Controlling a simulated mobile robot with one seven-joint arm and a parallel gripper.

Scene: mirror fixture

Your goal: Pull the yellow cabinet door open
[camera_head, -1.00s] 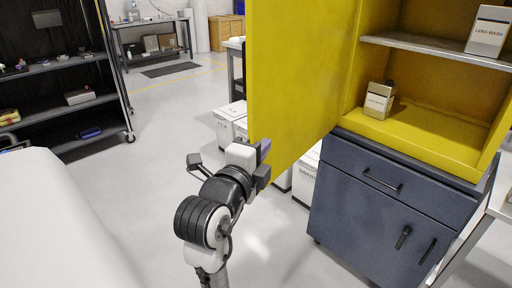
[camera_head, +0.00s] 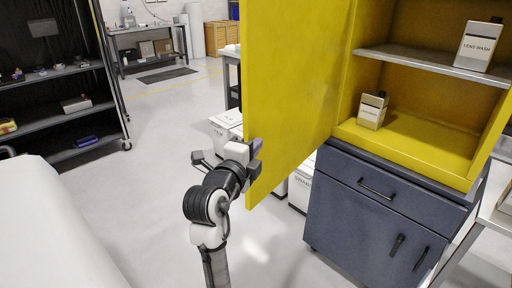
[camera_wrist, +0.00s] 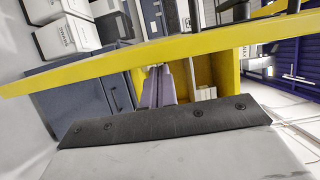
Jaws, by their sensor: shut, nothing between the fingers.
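The yellow cabinet door (camera_head: 295,90) stands swung well open, and the cabinet's inside shows to its right. My gripper (camera_head: 254,158) is at the door's lower free edge, on the left in the head view. It is shut with nothing held. In the wrist view the door (camera_wrist: 100,72) is a long yellow band seen nearly edge-on, crossing just beyond my shut gripper fingers (camera_wrist: 160,75). I cannot tell whether the fingers touch the door. The yellow cabinet (camera_head: 400,140) has a grey shelf. The door's handle is not visible.
A lens-wash box (camera_head: 479,45) stands on the shelf and a smaller box (camera_head: 372,110) on the cabinet floor. The dark blue drawer unit (camera_head: 365,215) is below. White boxes (camera_head: 225,125) stand behind the door. A dark shelf rack (camera_head: 60,85) is at left. Open floor lies between.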

